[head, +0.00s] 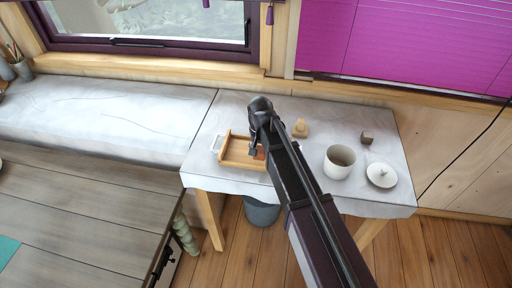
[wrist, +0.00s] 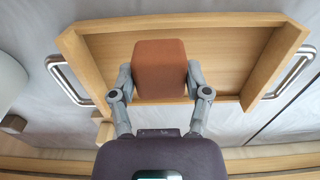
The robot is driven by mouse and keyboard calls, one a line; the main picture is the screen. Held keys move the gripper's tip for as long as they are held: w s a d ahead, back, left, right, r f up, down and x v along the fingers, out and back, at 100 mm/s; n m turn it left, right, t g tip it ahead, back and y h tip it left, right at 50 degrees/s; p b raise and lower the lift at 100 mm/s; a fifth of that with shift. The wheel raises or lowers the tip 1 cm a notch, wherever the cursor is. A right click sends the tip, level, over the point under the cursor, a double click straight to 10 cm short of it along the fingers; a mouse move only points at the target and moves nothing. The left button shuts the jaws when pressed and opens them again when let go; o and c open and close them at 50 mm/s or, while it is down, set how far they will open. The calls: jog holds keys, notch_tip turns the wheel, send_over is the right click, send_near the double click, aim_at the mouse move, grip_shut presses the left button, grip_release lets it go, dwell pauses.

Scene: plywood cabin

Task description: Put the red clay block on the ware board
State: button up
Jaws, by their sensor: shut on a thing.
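The red clay block (wrist: 160,62) is between the two fingers of my gripper (wrist: 160,80) in the wrist view, with a finger on each side. A small reddish part of the block (head: 259,153) shows beside my gripper (head: 262,145) in the head view. A light wooden, tray-like board with raised rims and metal handles, which I take as the ware board (head: 234,158), stands on the cloth-covered table. In the wrist view, the block is in front of this board's floor (wrist: 228,62). I cannot tell whether it touches the board.
A pale pot (head: 340,162), a white lid (head: 381,175), a small dark cube (head: 367,138) and a small wooden piece (head: 300,128) stand right of my arm on the white-covered table (head: 205,145). A grey bucket (head: 262,212) is below. The table's back left is clear.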

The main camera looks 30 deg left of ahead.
jog(key=shift+w+a+f, duration=0.1)
jog(key=shift+w+a, duration=0.6)
jog(key=shift+w, duration=0.15)
jog(key=shift+w+a+f, duration=0.1)
jog(key=shift+w+a, duration=0.55)
jog(key=shift+w, duration=0.2)
jog(key=shift+a, duration=0.1)
jog(key=shift+w+a, duration=0.15)
jog(key=shift+w, duration=0.1)
jog(key=shift+w+a+f+b, duration=0.25)
jog(key=shift+f+b, duration=0.3)
jog(key=shift+b, duration=0.15)
jog(key=shift+f+b, duration=1.25)
jog(key=shift+f, duration=0.05)
jog(key=shift+f, duration=0.15)
jog(key=o, duration=1.2)
jog(key=shift+o, duration=0.2)
jog(key=shift+r, duration=0.2)
